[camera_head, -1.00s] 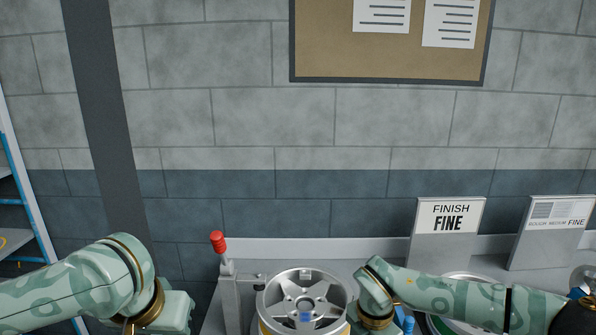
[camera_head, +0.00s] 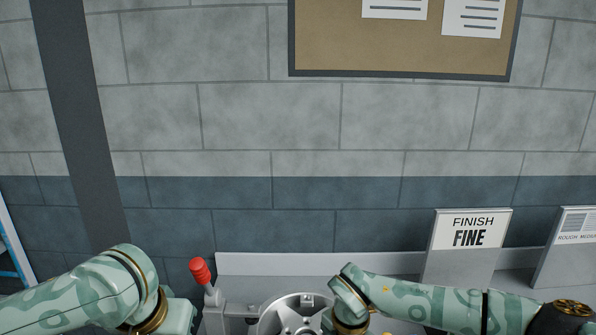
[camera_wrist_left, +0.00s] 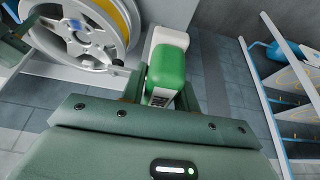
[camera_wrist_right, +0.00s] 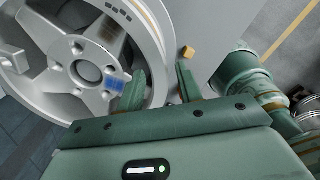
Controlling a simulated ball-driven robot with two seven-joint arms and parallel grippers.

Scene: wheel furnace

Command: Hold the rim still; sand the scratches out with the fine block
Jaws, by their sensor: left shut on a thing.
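The silver spoked wheel rim (camera_head: 297,318) is partly cut off at the bottom of the head view. It fills the upper left of the right wrist view (camera_wrist_right: 88,72), with a blue patch (camera_wrist_right: 116,84) and a brown patch (camera_wrist_right: 110,30) on its face. My right gripper (camera_wrist_right: 158,78) is open, its fingers to either side of the rim's edge. In the left wrist view the rim (camera_wrist_left: 85,40) is at upper left, beside a yellow ring (camera_wrist_left: 122,12). My left gripper (camera_wrist_left: 163,98) is shut on a green-topped block (camera_wrist_left: 168,68) with dark print, apart from the rim.
A red-knobbed lever (camera_head: 200,271) stands left of the rim. A "FINISH FINE" sign (camera_head: 470,232) and another sign (camera_head: 570,240) stand at the back right. A small orange cube (camera_wrist_right: 187,53) is beyond the right fingers. A blue-edged shelf (camera_wrist_left: 285,75) is at right in the left wrist view.

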